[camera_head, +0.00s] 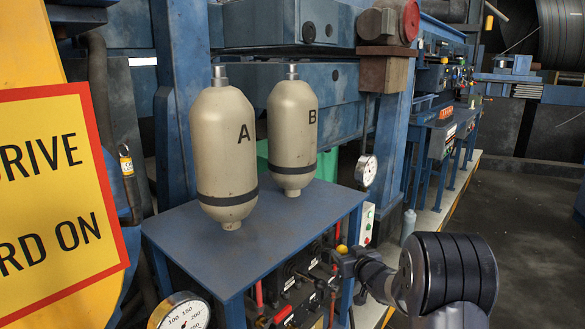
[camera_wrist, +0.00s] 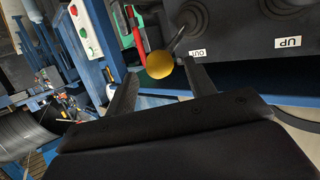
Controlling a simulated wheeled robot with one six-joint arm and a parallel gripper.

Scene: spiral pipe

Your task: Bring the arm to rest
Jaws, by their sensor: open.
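My gripper (camera_head: 347,264) is at the lower right of the head view, in front of the lever panel under the blue table. In the wrist view my gripper (camera_wrist: 161,72) is open, with its two dark fingers apart. A yellow ball knob (camera_wrist: 160,64) on a metal lever appears between the fingertips there. I cannot tell whether either finger touches it. In the head view the yellow knob (camera_head: 342,249) shows just above my gripper. Nothing is seen held in the jaws.
The lever panel has OUT (camera_wrist: 199,53) and UP (camera_wrist: 288,42) labels. A red handle (camera_wrist: 139,40) and a button box (camera_wrist: 84,32) are close by. Tanks A (camera_head: 226,150) and B (camera_head: 292,130) stand on the blue table (camera_head: 185,240). Open floor (camera_head: 520,220) lies to the right.

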